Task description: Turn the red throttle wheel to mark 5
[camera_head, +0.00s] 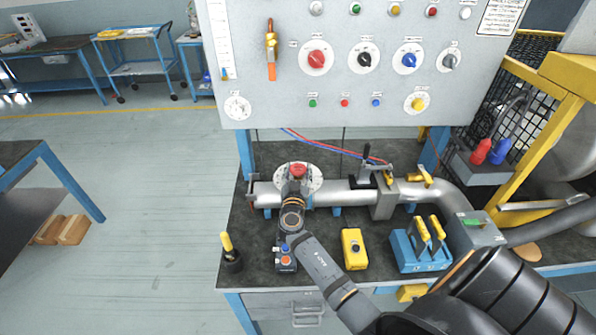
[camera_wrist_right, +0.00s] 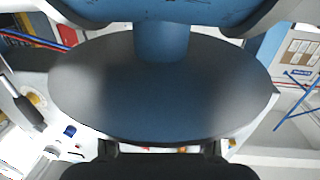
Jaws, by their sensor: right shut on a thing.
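The red throttle wheel (camera_head: 299,169) sits at the middle of a round pale dial plate (camera_head: 316,181) on the silver pipe at the bench's back left. The dial's marks are too small to read, and my gripper covers part of the plate. My right gripper (camera_head: 296,184) reaches in from the front and is shut on the red wheel, of which only the top shows. In the right wrist view a large dark grey oval fills the middle, and the wheel cannot be made out there. My left gripper is in no view.
The silver pipe (camera_head: 335,193) runs right to a clamp with a black lever (camera_head: 366,158). A yellow button box (camera_head: 354,249), a blue lever block (camera_head: 419,250) and a yellow-handled tool in a cup (camera_head: 230,253) stand nearby. A grey control panel (camera_head: 270,95) rises behind.

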